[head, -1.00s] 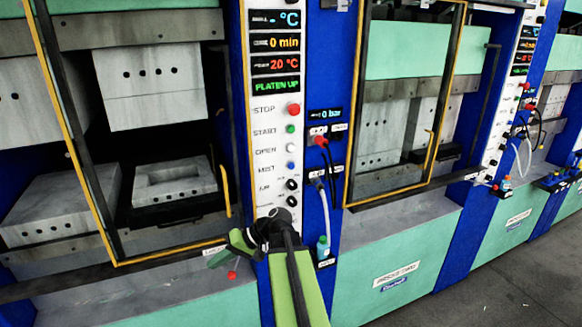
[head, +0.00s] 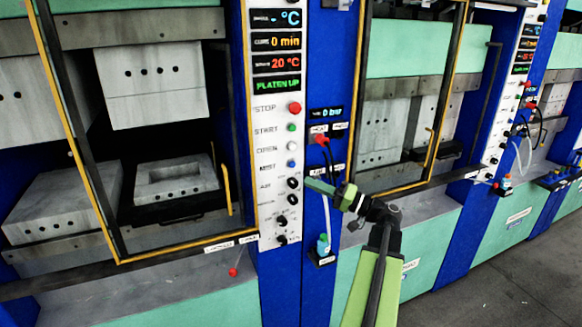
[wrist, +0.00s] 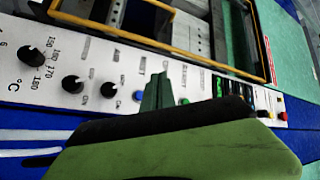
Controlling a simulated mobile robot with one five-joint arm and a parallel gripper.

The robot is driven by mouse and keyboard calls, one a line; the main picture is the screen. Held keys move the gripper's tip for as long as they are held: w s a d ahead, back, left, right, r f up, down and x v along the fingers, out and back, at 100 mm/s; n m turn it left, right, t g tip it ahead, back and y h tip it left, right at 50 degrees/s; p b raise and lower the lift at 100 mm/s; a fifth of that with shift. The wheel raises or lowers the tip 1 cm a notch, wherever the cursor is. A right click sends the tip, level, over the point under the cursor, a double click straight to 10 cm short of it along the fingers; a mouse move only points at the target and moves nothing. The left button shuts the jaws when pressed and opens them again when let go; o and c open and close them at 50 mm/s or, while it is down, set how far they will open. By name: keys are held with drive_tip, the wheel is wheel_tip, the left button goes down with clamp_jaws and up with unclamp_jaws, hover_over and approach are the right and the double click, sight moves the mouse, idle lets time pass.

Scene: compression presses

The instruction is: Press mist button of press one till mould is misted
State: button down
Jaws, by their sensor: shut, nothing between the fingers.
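The control panel of the near press (head: 277,120) is a tall white strip with lit displays reading 0 min, 20 °C and PLATEN UP. Its blue mist button (head: 291,163) sits below the red stop, green start and white open buttons. The lower mould (head: 175,180) is an open grey block in the press, under the raised upper block. My gripper (head: 312,184) is shut and empty, at the panel's right edge, below and right of the mist button and apart from it. In the wrist view the blue button (wrist: 138,95) shows just left of my closed fingertips (wrist: 160,82).
Black knobs (head: 293,183) line the panel below the mist button. A red connector with a cable (head: 321,139) and a small bottle (head: 323,245) are on the blue column to the right. A yellow-edged guard frame (head: 92,180) crosses the press front.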

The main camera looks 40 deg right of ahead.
sight(292, 165)
drive_tip(key=shift+w+d, duration=0.55)
drive_tip(key=shift+w, duration=0.8)
drive_tip(key=shift+w+d, duration=0.55)
drive_tip(key=shift+w, duration=0.85)
drive_tip(key=shift+w+d, duration=0.55)
drive_tip(key=shift+w, duration=0.8)
drive_tip(key=shift+w, duration=0.1)
drive_tip(key=shift+w+d, duration=0.15)
drive_tip(key=shift+w+d, duration=0.2)
drive_tip(key=shift+w, duration=0.3)
drive_tip(key=shift+s+a, duration=0.1)
drive_tip(key=shift+s, duration=0.05)
drive_tip(key=shift+s+a, duration=0.3)
drive_tip(key=shift+s, duration=0.45)
